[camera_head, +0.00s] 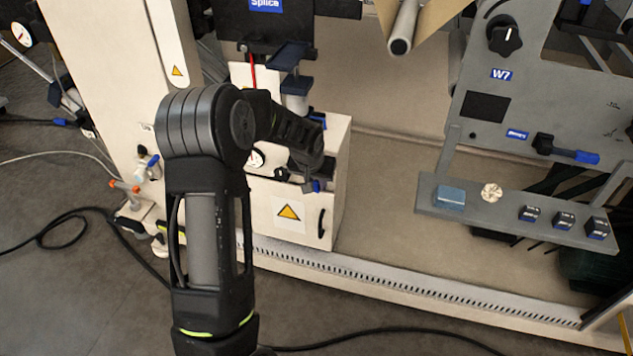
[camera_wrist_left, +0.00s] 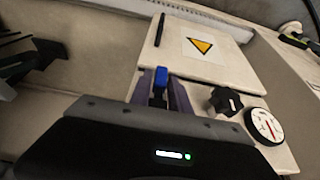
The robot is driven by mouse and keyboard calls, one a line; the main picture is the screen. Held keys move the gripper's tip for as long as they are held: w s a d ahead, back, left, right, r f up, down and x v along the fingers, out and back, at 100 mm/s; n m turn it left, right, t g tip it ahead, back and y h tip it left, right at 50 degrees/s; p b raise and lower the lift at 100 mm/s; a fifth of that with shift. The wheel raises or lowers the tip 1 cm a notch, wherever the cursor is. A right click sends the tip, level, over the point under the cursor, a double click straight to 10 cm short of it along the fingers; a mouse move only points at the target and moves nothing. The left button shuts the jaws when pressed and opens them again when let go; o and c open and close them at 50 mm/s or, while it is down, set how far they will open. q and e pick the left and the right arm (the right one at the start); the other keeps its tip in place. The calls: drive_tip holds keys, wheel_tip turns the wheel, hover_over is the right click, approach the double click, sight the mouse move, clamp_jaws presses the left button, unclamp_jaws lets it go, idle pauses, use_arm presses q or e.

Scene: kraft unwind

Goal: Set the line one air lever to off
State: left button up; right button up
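A blue-tipped lever (camera_head: 316,186) sits on the cream cabinet (camera_head: 333,215), beside its upper front edge. My left gripper (camera_head: 303,180) reaches down to it; the wrist and fingers hide most of the lever. In the left wrist view, the blue tip (camera_wrist_left: 160,78) stands between the two purple fingers of my left gripper (camera_wrist_left: 163,88). The gap is narrow and the tip nearly fills it; whether the fingers press on it cannot be told. No label for line one is readable. My right gripper is not in view.
A black knob (camera_wrist_left: 225,101) and a round gauge (camera_wrist_left: 268,126) stand close to the fingers. A grey panel marked W7 (camera_head: 484,107) with a blue-ended handle (camera_head: 585,157) is at right. A grey shelf (camera_head: 475,205) holds small objects. Cables lie on the floor.

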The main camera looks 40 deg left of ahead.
use_arm(q)
clamp_jaws()
idle(1.0)
